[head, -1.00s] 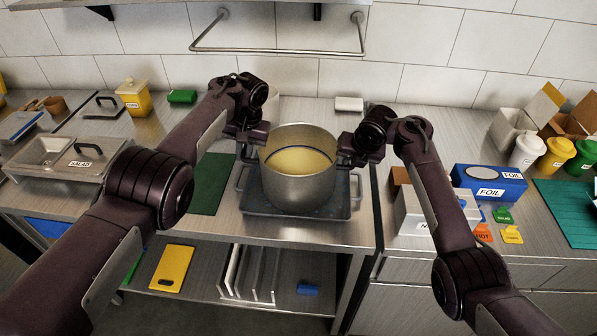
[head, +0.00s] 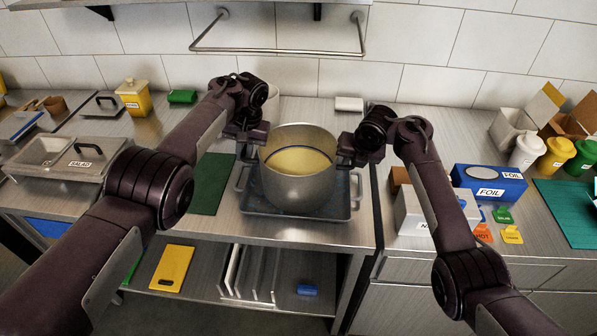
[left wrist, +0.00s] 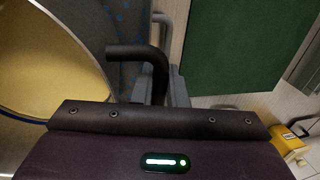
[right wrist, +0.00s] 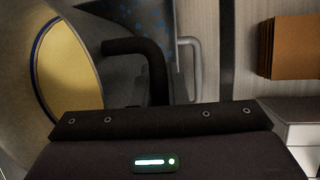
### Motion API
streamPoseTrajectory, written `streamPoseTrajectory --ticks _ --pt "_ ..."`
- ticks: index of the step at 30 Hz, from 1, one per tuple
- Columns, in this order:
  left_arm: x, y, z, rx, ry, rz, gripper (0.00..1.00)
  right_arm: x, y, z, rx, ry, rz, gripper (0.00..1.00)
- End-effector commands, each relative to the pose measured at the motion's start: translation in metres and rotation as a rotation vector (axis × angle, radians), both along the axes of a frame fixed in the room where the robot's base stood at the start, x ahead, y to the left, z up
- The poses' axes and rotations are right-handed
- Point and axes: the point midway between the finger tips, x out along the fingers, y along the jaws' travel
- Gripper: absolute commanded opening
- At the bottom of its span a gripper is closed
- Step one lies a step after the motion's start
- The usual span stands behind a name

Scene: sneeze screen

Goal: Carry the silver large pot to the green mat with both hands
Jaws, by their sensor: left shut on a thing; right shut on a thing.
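The silver large pot (head: 300,185), with yellow contents, is upright over a grey tray with blue specks (head: 335,212) in the head view. I cannot tell whether its base touches the tray. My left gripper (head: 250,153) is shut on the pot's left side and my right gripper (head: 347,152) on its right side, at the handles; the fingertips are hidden. A black bent bar shows in front of each gripper in the wrist views. The dark green mat (head: 211,182) lies flat and bare just left of the tray, and also shows in the left wrist view (left wrist: 235,45).
A grey box (head: 418,218) and a blue foil box (head: 490,183) stand on the right counter. A teal mat (head: 575,222) lies at far right. A lidded pan unit (head: 70,165) is at left. A rail (head: 280,50) hangs on the wall behind the pot.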

Motion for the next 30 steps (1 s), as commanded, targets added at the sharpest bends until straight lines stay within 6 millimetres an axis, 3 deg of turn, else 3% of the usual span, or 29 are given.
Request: streamPoseTrajectory --ticks 19,30 --pt "0.002 0.000 0.011 0.000 -0.008 -0.001 0.00 0.002 0.001 0.011 0.003 -0.009 0.000 0.00" --pt "0.003 -0.001 0.039 0.000 -0.009 -0.001 0.00 0.002 0.001 0.039 0.003 -0.009 0.000 0.00"
